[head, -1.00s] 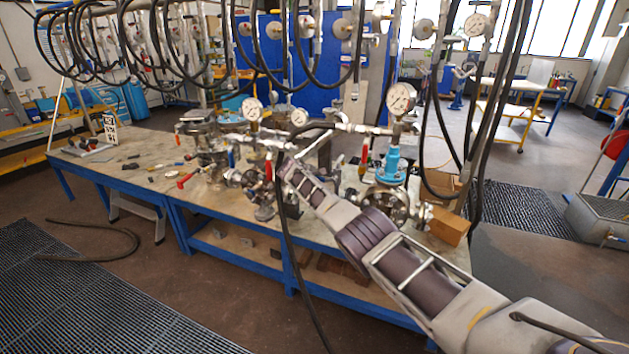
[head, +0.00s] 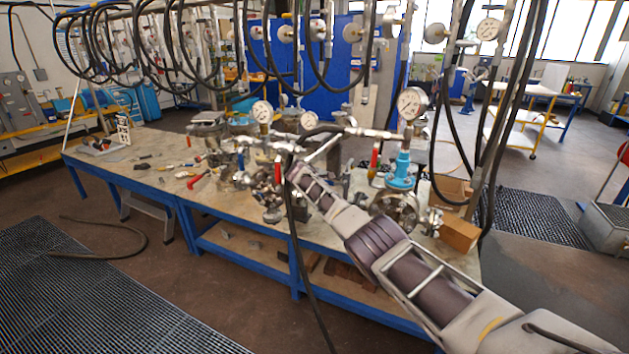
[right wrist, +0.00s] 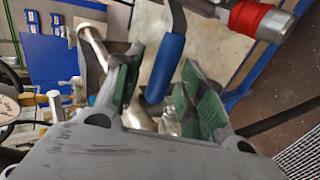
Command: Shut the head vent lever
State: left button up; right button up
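In the right wrist view, a lever with a blue sleeve (right wrist: 166,68) lies between the two green-padded fingers of my right gripper (right wrist: 160,75). The gripper is open, with a gap showing around the sleeve. In the head view, my right arm reaches from the lower right to the fittings at the middle of the bench; its fingertips are hard to make out there. Red-handled levers (head: 374,160) stand on nearby fittings. Which lever is the head vent lever is not marked. My left gripper is not in view.
A blue-framed workbench (head: 140,160) carries flanged vessels (head: 395,207), pressure gauges (head: 411,103) and loose tools. Black hoses hang in front of and above it. A cardboard box (head: 460,234) sits at its right end. A red collar (right wrist: 250,20) is close by in the right wrist view.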

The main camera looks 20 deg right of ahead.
jog(key=shift+a, duration=0.1)
jog(key=v, duration=1.1)
jog(key=shift+s+a+r, duration=0.15)
jog(key=shift+s+r, duration=0.05)
dwell(0.8)
jog(key=shift+f, duration=0.15)
dwell(0.3)
